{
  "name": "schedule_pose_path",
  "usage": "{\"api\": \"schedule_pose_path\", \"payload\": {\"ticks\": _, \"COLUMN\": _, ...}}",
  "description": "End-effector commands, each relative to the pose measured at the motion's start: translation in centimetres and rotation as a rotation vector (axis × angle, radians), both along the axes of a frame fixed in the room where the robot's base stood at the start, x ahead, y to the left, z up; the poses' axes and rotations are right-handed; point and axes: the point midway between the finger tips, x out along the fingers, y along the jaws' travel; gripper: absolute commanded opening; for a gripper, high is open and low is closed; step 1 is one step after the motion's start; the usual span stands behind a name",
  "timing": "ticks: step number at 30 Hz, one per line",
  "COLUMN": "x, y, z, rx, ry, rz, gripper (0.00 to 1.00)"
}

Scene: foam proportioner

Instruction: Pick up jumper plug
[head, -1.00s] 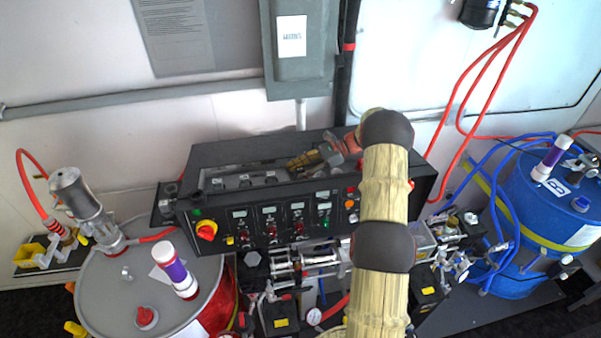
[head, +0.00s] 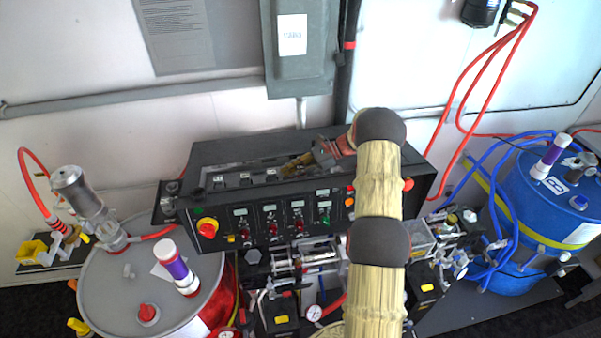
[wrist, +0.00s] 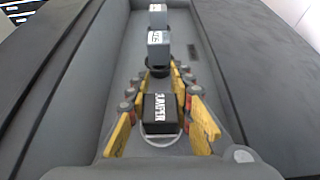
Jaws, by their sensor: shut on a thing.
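The jumper plug (wrist: 160,113) is a black block with white JUMPER lettering, at the middle of the wrist view. It has a pale ring at its base and stands in a long grey recess. My gripper (wrist: 160,100) has its yellow fingers on both sides of the plug and is shut on it. I cannot tell whether the plug is raised off the recess floor. In the head view my gripper (head: 285,166) reaches left into the recess at the top of the black console (head: 325,152). The fingertips are hard to make out there.
A grey labelled plug (wrist: 158,50) stands just beyond the jumper plug, with another plug (wrist: 157,17) behind it. Recess walls rise close on both sides. Below are panel knobs and a red-and-yellow switch (head: 207,227). Drums stand left (head: 125,275) and right (head: 540,215).

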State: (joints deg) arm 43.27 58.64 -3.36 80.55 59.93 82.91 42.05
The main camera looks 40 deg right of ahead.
Motion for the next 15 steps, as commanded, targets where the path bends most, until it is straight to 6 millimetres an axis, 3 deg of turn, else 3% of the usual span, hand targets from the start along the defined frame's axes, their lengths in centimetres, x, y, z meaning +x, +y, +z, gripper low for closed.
{"api": "schedule_pose_path", "payload": {"ticks": 7, "x": 0.00, "y": 0.00, "z": 0.01, "rx": 0.000, "ry": 0.000, "rz": 0.000, "gripper": 0.00}}
{"api": "schedule_pose_path", "payload": {"ticks": 15, "x": 0.01, "y": 0.00, "z": 0.02, "rx": 0.000, "ry": 0.000, "rz": 0.000, "gripper": 0.00}}
